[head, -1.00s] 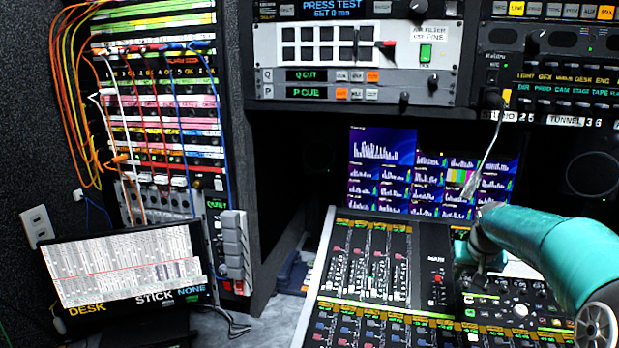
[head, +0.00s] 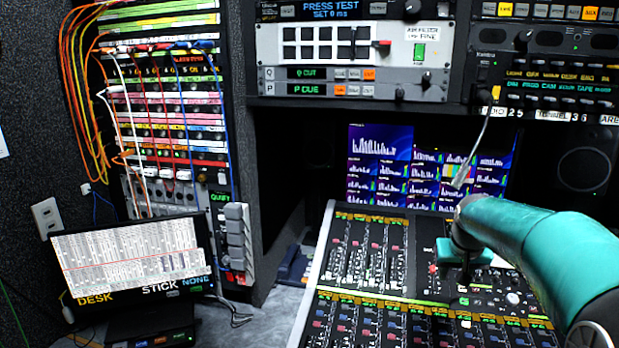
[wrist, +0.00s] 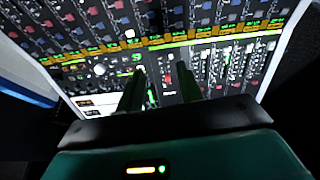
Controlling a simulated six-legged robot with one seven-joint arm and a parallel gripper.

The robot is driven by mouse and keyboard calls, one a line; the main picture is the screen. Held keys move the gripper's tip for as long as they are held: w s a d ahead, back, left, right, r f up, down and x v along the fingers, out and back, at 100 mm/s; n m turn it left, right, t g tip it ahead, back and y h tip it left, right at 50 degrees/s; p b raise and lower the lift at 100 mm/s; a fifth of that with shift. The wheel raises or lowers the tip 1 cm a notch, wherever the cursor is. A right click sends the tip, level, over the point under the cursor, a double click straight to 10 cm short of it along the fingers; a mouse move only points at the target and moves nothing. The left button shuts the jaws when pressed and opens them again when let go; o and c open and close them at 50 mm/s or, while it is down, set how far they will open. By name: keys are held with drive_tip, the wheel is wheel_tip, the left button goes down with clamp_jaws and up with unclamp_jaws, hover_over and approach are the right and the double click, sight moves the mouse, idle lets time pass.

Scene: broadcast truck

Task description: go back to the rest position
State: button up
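My teal arm reaches in from the right of the head view. My gripper (head: 466,276) hangs over the right part of the mixing console (head: 325,262), pointing down; its fingers are dark and hard to make out there. In the wrist view my gripper (wrist: 161,76) shows two dark fingers apart, with nothing between them. The console's faders and lit buttons lie beneath them. I cannot tell how high the fingertips are above the console.
A thin microphone stalk (head: 474,152) hangs close to my arm. A screen (head: 380,160) stands behind the console. A patch rack (head: 170,120) with looping cables and a laptop-like display (head: 130,262) stand at left. Equipment panels (head: 350,45) overhang the console.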

drive_tip(key=s+a+r+n, duration=0.1)
drive_tip(key=s+a+r, duration=0.3)
drive_tip(key=s+a, duration=0.4)
drive_tip(key=s+a+f, duration=0.1)
drive_tip(key=s+a, duration=0.2)
drive_tip(key=s, duration=0.4)
drive_tip(key=s+a+f+y, duration=0.1)
drive_tip(key=s+a, duration=0.2)
drive_tip(key=s, duration=0.4)
drive_tip(key=s+a+f+n+t, duration=0.1)
drive_tip(key=s+a, duration=0.2)
drive_tip(key=s, duration=0.4)
drive_tip(key=shift+s+a, duration=0.35)
drive_tip(key=shift+a, duration=0.05)
